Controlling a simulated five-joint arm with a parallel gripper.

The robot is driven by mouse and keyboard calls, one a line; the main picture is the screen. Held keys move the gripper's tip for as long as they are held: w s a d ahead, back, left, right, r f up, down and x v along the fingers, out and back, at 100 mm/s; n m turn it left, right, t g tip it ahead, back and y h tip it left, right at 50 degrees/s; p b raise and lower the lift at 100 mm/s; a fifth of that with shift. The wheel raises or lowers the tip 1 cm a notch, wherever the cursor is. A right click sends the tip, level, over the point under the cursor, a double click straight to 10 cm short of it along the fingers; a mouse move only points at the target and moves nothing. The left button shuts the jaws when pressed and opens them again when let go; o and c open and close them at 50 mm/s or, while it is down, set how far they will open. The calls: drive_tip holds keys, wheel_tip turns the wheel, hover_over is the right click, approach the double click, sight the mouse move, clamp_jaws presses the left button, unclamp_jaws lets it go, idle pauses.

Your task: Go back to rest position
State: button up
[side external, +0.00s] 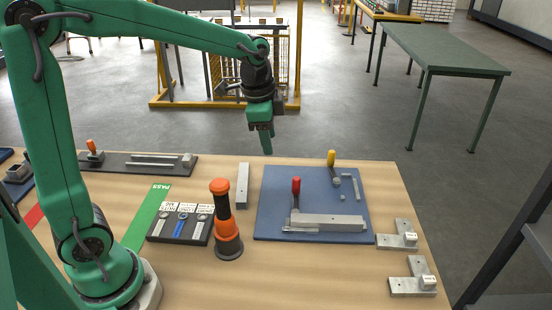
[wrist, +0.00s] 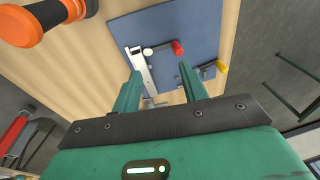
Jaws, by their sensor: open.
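My gripper (side external: 266,143) hangs from the green arm, pointing down, above the far edge of the table near the blue board's back left corner. In the wrist view its two green fingers (wrist: 160,85) are apart with nothing held between them. The blue board (side external: 272,198) lies on the table below and to the right of the gripper, apart from it. It carries a grey metal bar (side external: 328,220), a red-handled clamp (side external: 296,187) and a yellow-handled clamp (side external: 331,159). The board also shows in the wrist view (wrist: 190,22), beyond the fingers.
An orange and black tool (side external: 227,222) stands upright in the table's middle. Beside it are a grey block (side external: 243,185) and a dark labelled tray (side external: 181,222). Two metal brackets (side external: 397,236) sit at the right edge. A dark fixture (side external: 135,164) lies back left. Air around the gripper is clear.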

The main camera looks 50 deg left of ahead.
drive_tip(key=s+r+n+t, duration=0.1)
drive_tip(key=s+n, duration=0.3)
drive_tip(key=s, duration=0.5)
drive_tip(key=s+r+n+t, duration=0.2)
drive_tip(key=s+n, duration=0.3)
drive_tip(key=s, duration=0.4)
drive_tip(key=shift+s+a+t, duration=0.15)
drive_tip(key=shift+a+t, duration=0.15)
drive_tip(key=shift+a, duration=0.05)
